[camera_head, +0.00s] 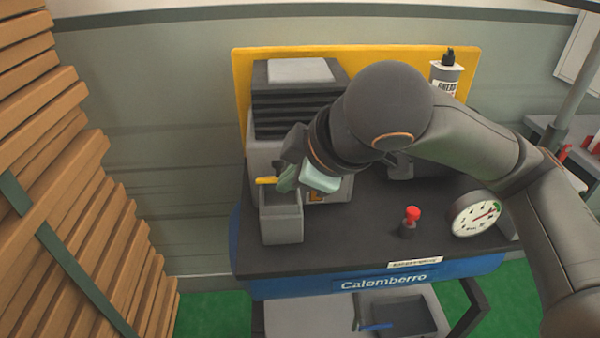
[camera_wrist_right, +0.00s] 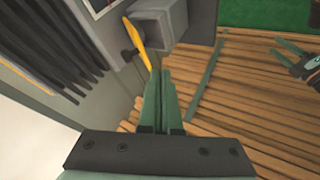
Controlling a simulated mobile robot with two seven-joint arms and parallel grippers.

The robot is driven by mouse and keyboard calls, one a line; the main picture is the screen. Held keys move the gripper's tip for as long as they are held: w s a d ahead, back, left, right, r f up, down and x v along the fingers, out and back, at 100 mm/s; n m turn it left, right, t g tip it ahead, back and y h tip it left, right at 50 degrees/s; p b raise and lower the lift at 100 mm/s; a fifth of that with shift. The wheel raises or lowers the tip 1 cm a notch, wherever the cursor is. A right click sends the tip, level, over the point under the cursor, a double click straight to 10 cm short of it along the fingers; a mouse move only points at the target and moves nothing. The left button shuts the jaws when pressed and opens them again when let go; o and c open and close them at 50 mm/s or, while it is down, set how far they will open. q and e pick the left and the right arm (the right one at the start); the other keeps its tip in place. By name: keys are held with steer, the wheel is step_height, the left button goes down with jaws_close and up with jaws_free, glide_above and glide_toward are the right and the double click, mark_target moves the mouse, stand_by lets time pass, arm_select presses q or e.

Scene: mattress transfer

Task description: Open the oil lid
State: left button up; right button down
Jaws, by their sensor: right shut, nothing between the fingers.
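A grey box (camera_head: 282,224) with a yellow lever (camera_head: 265,180) stands at the left front of the machine's dark top. I cannot tell for sure that this is the oil lid. The lever also shows in the right wrist view (camera_wrist_right: 137,42), sticking out beside the grey box (camera_wrist_right: 180,25). My right gripper (camera_head: 286,182) is shut and empty. Its fingertips (camera_wrist_right: 160,75) are close to the lever; whether they touch it is unclear. My left gripper (camera_wrist_right: 283,47) shows at the right edge of the right wrist view, its fingers apart, and is outside the head view.
A ribbed dark block (camera_head: 295,105) stands behind the box. A red knob (camera_head: 411,215), a round gauge (camera_head: 476,214) and a labelled bottle (camera_head: 446,75) are on the right. Stacked wooden planks (camera_head: 60,200) fill the left side. My right arm covers the machine's middle.

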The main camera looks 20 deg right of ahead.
mark_target(282, 166)
steer(key=w, duration=0.1)
steer(key=w+f, duration=0.1)
steer(key=w, duration=0.1)
steer(key=w+f, duration=0.1)
steer(key=shift+w+d+f, duration=0.1)
steer(key=shift+w+d, duration=0.1)
steer(key=shift+w, duration=0.15)
steer(key=shift+w+d, duration=0.2)
steer(key=shift+w, duration=0.35)
arm_select(q)
steer(key=shift+w+d+r, duration=0.1)
steer(key=shift+w+d, duration=0.1)
steer(key=shift+w, duration=0.2)
steer(key=shift+s, duration=0.15)
steer(key=shift+s, duration=0.1)
